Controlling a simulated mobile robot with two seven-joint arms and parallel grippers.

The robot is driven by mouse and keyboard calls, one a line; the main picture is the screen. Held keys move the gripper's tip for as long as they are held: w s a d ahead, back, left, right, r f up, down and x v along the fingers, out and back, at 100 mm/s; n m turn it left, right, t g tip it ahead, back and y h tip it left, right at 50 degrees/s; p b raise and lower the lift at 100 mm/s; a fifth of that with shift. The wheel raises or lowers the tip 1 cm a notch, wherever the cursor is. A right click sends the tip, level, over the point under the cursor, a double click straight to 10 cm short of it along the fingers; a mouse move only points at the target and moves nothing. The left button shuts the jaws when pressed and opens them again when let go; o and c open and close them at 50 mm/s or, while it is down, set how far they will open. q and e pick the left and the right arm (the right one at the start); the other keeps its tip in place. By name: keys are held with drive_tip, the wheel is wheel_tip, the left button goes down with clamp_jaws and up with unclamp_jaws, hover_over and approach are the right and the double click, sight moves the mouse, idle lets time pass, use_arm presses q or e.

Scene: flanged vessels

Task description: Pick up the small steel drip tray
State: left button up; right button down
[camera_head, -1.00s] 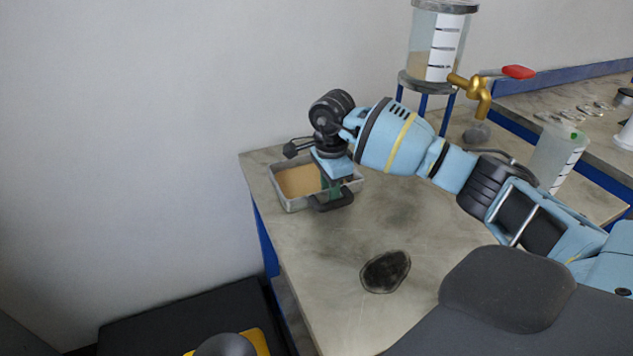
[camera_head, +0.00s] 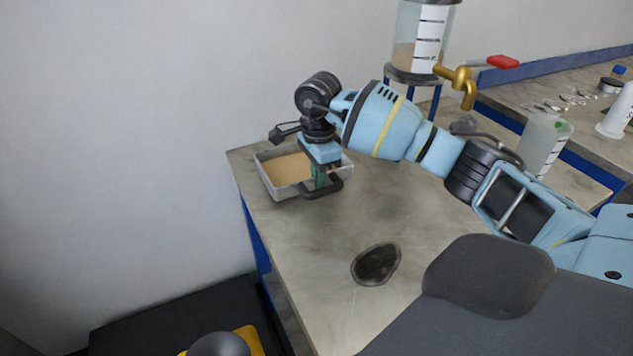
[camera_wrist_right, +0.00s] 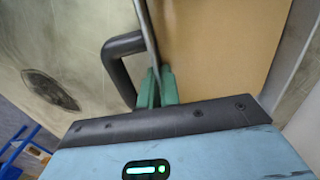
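The small steel drip tray (camera_head: 267,182) is a shallow grey rectangular pan with tan contents. It is at the far left corner of the table in the head view. A dark bar handle (camera_head: 323,190) shows on its near right side. My right gripper (camera_head: 319,177) points down at that side, and its green fingers hide part of the wall. In the right wrist view the green fingers (camera_wrist_right: 156,88) are closed about the thin tray wall (camera_wrist_right: 145,25), beside the dark handle (camera_wrist_right: 116,58). I cannot tell whether the tray clears the table. My left gripper is out of view.
The table (camera_head: 310,250) is mostly bare, with a dark oval patch (camera_head: 376,264) on it. A glass vessel (camera_head: 425,35) on a stand with a brass tap (camera_head: 460,80) is behind my right arm. A translucent beaker (camera_head: 544,140) stands farther right. A wall is behind the table.

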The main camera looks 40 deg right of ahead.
drive_tip(key=shift+r, duration=0.85)
drive_tip(key=s+a, duration=0.1)
drive_tip(key=s, duration=0.4)
drive_tip(key=s+a, duration=0.2)
drive_tip(key=s, duration=0.3)
drive_tip(key=s+a+r+b, duration=0.1)
drive_tip(key=s, duration=0.4)
drive_tip(key=shift+s+a+r, duration=0.1)
drive_tip(key=shift+s+a, duration=0.05)
drive_tip(key=shift+s, duration=0.1)
